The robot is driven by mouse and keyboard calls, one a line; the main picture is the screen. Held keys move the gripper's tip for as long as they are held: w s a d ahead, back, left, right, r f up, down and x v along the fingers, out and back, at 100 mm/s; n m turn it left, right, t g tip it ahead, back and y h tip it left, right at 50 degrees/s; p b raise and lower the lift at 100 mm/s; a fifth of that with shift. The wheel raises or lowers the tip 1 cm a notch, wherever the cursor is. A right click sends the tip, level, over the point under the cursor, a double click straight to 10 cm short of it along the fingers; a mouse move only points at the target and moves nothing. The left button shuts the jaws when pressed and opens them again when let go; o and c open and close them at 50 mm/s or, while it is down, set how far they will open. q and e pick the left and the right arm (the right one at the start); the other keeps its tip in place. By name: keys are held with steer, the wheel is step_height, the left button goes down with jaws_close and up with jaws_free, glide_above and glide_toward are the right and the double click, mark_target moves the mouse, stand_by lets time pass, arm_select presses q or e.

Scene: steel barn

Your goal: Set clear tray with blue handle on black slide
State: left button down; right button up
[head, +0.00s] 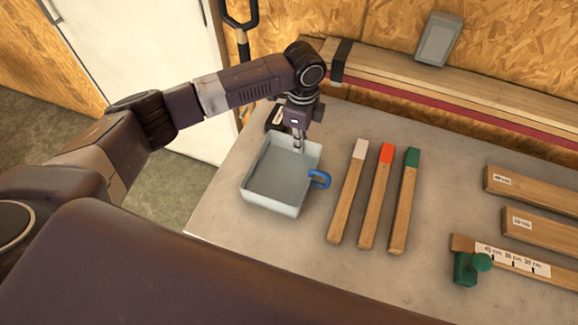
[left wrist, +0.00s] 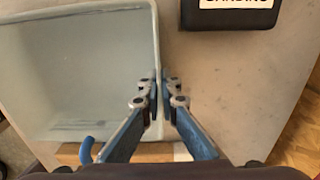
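The clear tray (head: 259,196) with the blue handle (head: 320,179) is on the grey table, its handle on the right side. It also fills the upper left of the left wrist view (left wrist: 75,127), with part of the handle (left wrist: 87,150) below. My left gripper (head: 298,143) is at the tray's far right corner area. Its fingertips (left wrist: 160,85) are close together, one on each side of the tray wall, pinching it. A black block with a white label (head: 275,117) lies beyond the tray; its label is partly cut off in the wrist view (left wrist: 235,15). My right gripper is out of view.
Three wooden sticks with white (head: 347,195), red (head: 376,195) and green (head: 403,200) ends lie right of the tray. Labelled wooden blocks (head: 528,190) and a green clamp (head: 466,268) on a marked strip are farther right. A wooden ledge (head: 450,90) runs along the back.

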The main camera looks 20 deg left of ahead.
arm_select(q)
steer(key=shift+r, duration=0.45)
step_height(320, 180, up, 18)
steer(key=b, duration=0.3)
steer(key=s+a+f+n, duration=0.2)
steer(key=s+n, duration=0.6)
steer(key=n, duration=0.1)
steer(key=s+a+f+n, duration=0.3)
steer(key=s+n, duration=0.6)
steer(key=shift+s+d+f, duration=0.1)
steer(key=shift+s+d, duration=0.05)
